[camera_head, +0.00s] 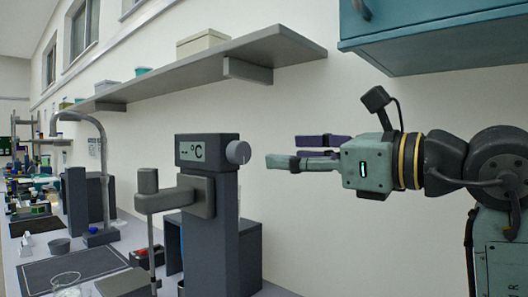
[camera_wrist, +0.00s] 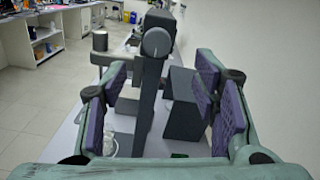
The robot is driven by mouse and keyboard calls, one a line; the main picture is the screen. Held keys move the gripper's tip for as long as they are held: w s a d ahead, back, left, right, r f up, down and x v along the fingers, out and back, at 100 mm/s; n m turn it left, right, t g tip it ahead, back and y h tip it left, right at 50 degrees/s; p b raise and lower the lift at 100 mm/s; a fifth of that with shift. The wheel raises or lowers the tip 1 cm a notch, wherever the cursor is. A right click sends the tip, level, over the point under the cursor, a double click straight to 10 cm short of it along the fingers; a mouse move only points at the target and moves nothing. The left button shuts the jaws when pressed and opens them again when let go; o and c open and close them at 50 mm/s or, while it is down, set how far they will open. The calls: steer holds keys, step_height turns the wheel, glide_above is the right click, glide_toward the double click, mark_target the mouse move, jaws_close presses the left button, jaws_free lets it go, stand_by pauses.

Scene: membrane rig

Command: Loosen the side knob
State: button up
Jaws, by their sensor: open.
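My gripper (camera_head: 286,153) is open and empty, with purple pads. It is level with the knob and to its right, with a gap between them. In the wrist view my gripper (camera_wrist: 160,88) has its fingers spread to both sides.
A grey wall shelf (camera_head: 190,70) and a teal cabinet (camera_head: 430,35) hang above. The instrument's column (camera_head: 224,230) stands on the bench; a dark box (camera_wrist: 185,108) is beside it in the wrist view. A curved grey arm (camera_head: 103,170) stands farther left. The wall behind my gripper is bare.

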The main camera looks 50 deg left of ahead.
mark_target(244, 152)
steer(key=a+p, duration=0.1)
steer(key=a, duration=0.2)
steer(key=s+a+p, duration=0.1)
steer(key=a, duration=0.2)
steer(key=a+p, duration=0.1)
steer(key=a, duration=0.2)
steer(key=shift+s+a+r, duration=0.15)
steer(key=shift+s+a, duration=0.1)
steer(key=shift+s, duration=0.05)
steer(key=shift+a, duration=0.5)
steer(key=shift+c, duration=0.5)
steer(key=c, duration=1.1)
steer(key=shift+o, duration=0.2)
